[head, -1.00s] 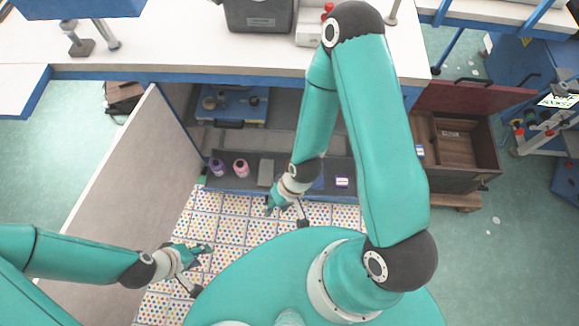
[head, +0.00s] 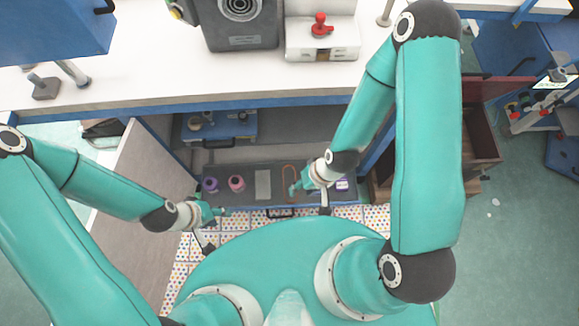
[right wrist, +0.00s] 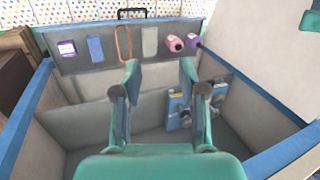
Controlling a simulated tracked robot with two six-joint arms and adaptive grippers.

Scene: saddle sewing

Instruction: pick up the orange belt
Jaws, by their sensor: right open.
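The orange belt (head: 288,167) is a thin, long loop on the dark grey drawer panel under the white worktop. It also shows in the right wrist view (right wrist: 117,45), upright in the picture between a blue item and a grey one. My right gripper (head: 294,189) is just right of the belt in the head view, and its fingers overlap part of the loop there.
A purple spool (head: 210,185), a pink spool (head: 237,183), a grey block (head: 263,184) and a purple-and-white box (head: 342,185) share the panel with the blue item (right wrist: 95,49). A pale side wall (head: 140,195) stands left. The worktop (head: 150,70) overhangs the compartment.

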